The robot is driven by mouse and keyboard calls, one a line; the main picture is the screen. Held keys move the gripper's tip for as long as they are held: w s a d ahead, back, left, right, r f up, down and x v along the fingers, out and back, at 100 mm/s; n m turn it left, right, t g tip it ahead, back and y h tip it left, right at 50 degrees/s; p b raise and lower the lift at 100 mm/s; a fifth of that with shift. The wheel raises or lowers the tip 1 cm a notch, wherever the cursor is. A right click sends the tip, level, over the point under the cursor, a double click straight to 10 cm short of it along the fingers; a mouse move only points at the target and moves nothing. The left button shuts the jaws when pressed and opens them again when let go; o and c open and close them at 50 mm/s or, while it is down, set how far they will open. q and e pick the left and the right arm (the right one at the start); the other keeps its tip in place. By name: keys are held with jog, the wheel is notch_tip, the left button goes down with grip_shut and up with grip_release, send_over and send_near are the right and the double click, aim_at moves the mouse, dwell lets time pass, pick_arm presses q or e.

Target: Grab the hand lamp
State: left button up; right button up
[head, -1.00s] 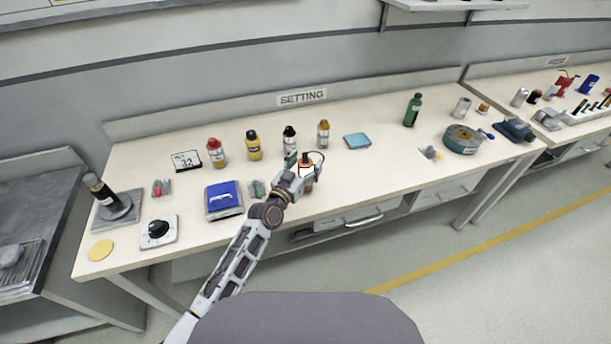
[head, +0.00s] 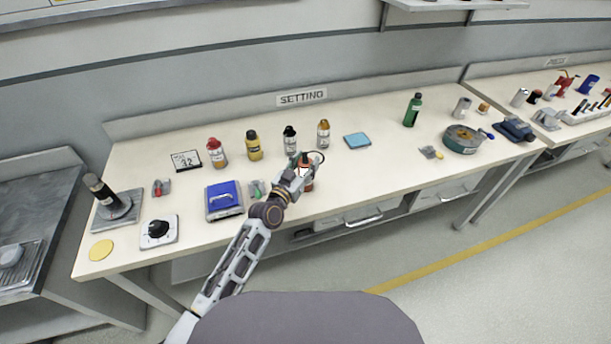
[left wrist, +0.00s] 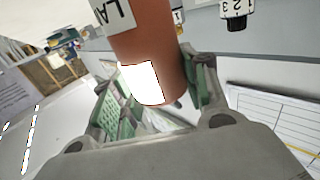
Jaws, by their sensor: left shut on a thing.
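The hand lamp (head: 307,185) is an orange-brown cylinder with a dark top, near the front middle of the light table. My left gripper (head: 303,172) is at the lamp and partly covers it. In the left wrist view the orange-brown lamp body (left wrist: 150,42) stands between the two green-padded fingers of the left gripper (left wrist: 165,95), which is shut on it. A white label with "LA" and a blank white patch show on the body. Whether the lamp touches the table cannot be told. My right gripper is not in view.
A blue box (head: 224,200) lies to the left. A light blue pad (head: 357,141) lies behind right. The table right of the lamp is mostly clear.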

pick_arm(q)
grip_shut()
jog(key=shift+r, duration=0.85)
notch_tip(320, 180, up, 7)
jog(key=shift+f+p, duration=0.1)
jog(key=shift+p, duration=0.55)
jog(key=shift+r, duration=0.8)
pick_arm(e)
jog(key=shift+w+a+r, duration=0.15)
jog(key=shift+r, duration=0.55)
